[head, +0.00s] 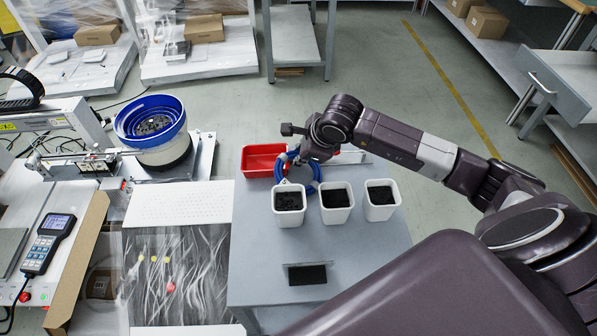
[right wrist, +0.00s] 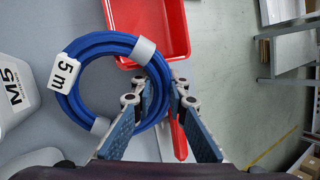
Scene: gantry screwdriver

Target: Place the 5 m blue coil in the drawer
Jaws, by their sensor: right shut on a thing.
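The blue coil (head: 317,178) hangs from my right gripper (head: 297,161) above the grey table, behind the left white bin. In the right wrist view the coil (right wrist: 78,52) has a white "5 m" tag (right wrist: 63,73) and grey bands. The fingers of my right gripper (right wrist: 160,95) are shut on one side of its ring. A grey drawer (head: 533,76) with a bar handle sticks out of a workbench at the far right; its inside is only partly visible. My left gripper is not in view.
Three white bins with dark contents, one of them the left bin (head: 289,211), stand in a row on the grey table (head: 255,255). A red tray (head: 258,160) lies behind them. A blue bowl feeder (head: 150,125) stands at left. Open floor (head: 400,75) separates the table and the drawer.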

